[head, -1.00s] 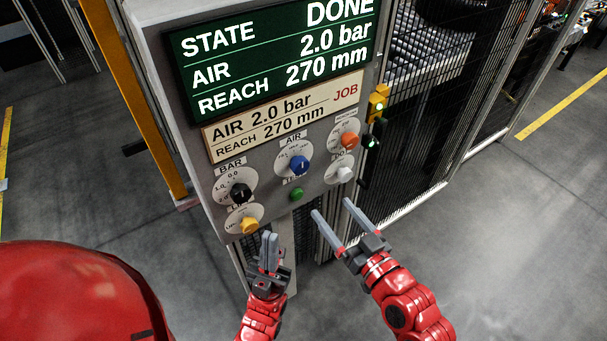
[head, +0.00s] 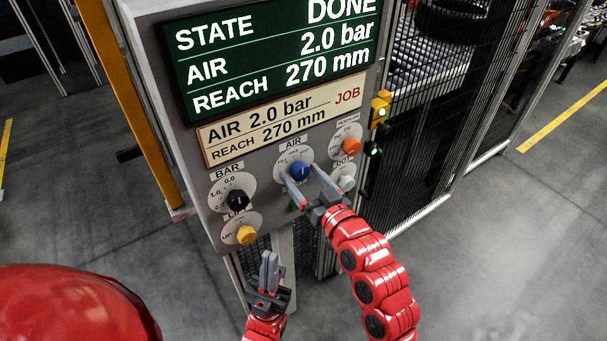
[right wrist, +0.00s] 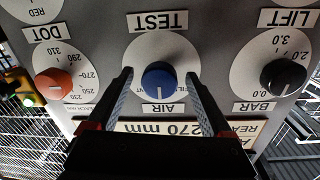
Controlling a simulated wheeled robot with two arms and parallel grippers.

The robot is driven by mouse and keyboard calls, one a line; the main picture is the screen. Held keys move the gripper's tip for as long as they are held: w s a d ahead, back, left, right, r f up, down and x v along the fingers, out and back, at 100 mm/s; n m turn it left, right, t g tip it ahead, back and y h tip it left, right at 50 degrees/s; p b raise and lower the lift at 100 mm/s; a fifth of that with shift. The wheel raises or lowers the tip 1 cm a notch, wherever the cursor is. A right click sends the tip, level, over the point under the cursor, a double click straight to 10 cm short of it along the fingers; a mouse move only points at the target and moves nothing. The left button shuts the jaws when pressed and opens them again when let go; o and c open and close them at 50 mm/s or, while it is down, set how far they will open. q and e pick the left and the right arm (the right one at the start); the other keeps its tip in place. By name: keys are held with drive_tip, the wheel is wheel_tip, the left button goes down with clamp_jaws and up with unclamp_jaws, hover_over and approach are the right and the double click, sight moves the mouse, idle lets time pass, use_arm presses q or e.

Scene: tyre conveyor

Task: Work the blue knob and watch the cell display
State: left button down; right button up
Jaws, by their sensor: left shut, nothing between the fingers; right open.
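The blue knob (head: 300,172) sits on the dial marked AIR on the grey panel; it also shows in the right wrist view (right wrist: 158,82), upside down. My right gripper (head: 302,176) is open, with one finger on each side of the blue knob and a gap on both sides in the right wrist view (right wrist: 158,76). The cell display (head: 278,58) reads STATE DONE, AIR 2.0 bar, REACH 270 mm. The job card (head: 282,117) below reads AIR 2.0 bar, REACH 270 mm. My left gripper (head: 269,258) is shut and empty, below the panel.
A black knob (head: 237,199) marked BAR, a yellow knob (head: 246,235), an orange knob (head: 351,147) and a white knob (head: 346,183) surround the blue one. A green button (head: 293,206) is partly hidden. A mesh fence (head: 425,150) stands to the right.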

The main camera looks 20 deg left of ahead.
clamp_jaws()
idle(0.4)
drive_tip(key=shift+m, duration=0.3)
drive_tip(key=shift+m+b, duration=0.45)
drive_tip(key=shift+m, duration=0.05)
drive_tip(key=shift+r+m, duration=0.1)
drive_tip(key=shift+m, duration=1.1)
drive_tip(key=m, duration=0.4)
drive_tip(key=shift+r+m, duration=0.1)
drive_tip(key=shift+m, duration=0.2)
drive_tip(key=shift+g, duration=0.3)
unclamp_jaws()
